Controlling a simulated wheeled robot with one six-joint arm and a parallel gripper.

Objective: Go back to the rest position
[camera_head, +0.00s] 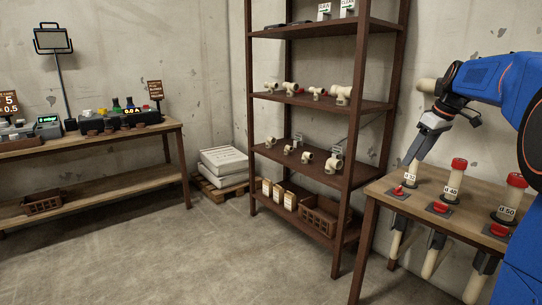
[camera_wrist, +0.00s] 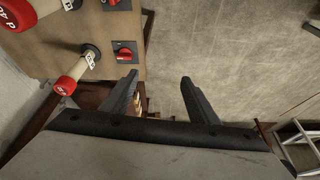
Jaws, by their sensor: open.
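My gripper (camera_head: 418,152) is at the right in the head view, above the left end of the pipe table (camera_head: 382,205). In the wrist view my gripper (camera_wrist: 160,82) has its two dark fingers wide apart, with nothing between them but floor beyond. In the head view the pipe marked 32 (camera_head: 411,171) stands upright just below my fingers; its upper end is partly hidden. The pipe marked 40 (camera_head: 453,182) and the pipe marked 50 (camera_head: 508,203) stand to its right with red caps.
Red-handled valves (camera_head: 439,208) sit along the table front. A tall brown shelf (camera_head: 365,105) with pipe fittings stands left of the table. Stacked white boxes (camera_head: 224,162) and a workbench (camera_head: 105,142) are farther left. The floor (camera_head: 205,250) between is clear.

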